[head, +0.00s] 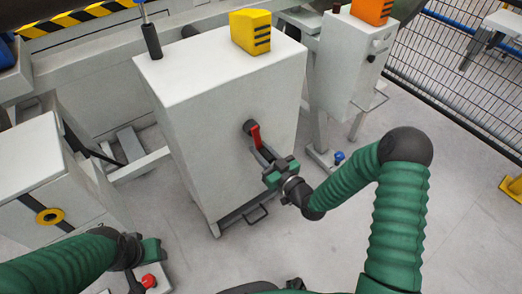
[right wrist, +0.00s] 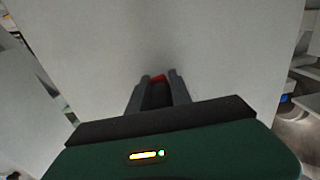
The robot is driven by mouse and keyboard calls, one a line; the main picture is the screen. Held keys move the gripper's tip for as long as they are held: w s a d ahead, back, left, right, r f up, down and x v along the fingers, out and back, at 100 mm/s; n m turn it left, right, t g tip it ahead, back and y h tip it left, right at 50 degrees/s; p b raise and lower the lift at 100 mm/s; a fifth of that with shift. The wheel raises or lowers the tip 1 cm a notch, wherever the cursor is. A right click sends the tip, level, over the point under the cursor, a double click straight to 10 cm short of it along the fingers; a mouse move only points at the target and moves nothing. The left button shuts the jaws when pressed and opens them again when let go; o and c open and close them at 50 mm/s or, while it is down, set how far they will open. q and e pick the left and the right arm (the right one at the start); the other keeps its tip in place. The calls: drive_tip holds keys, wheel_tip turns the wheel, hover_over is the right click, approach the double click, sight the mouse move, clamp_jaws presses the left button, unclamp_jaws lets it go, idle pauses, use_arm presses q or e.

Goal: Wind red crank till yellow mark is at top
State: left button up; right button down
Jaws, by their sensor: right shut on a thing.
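The red crank (head: 255,135) sits on the front face of a white cabinet (head: 225,130), with a dark round hub (head: 249,127) at its upper end. Its red arm hangs down and slightly right from the hub. My right gripper (head: 266,155) is shut on the crank's dark grip. In the right wrist view, the dark crank grip (right wrist: 158,96) lies between the two fingers, with a bit of red beyond it. I cannot make out a yellow mark at the crank. My left gripper (head: 149,254) is low at the left, away from the crank; its fingers do not show clearly.
A red knob (head: 149,281) is near my left gripper. Mesh fence (head: 460,65) stands at right.

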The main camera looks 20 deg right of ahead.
drive_tip(key=shift+f, duration=0.1)
idle(0.5)
drive_tip(key=shift+s+a+f+m+p, duration=0.1)
drive_tip(key=shift+s+a+m+p, duration=0.1)
drive_tip(key=shift+a+m+p, duration=0.3)
drive_tip(key=shift+s+a+m+p, duration=0.2)
drive_tip(key=shift+a+m+p, duration=0.2)
drive_tip(key=shift+a+p, duration=0.1)
drive_tip(key=c, duration=1.2)
unclamp_jaws()
drive_tip(key=shift+d, duration=0.25)
drive_tip(key=p+v, duration=0.4)
drive_tip(key=v, duration=1.2)
drive_tip(key=shift+s+p, duration=0.35)
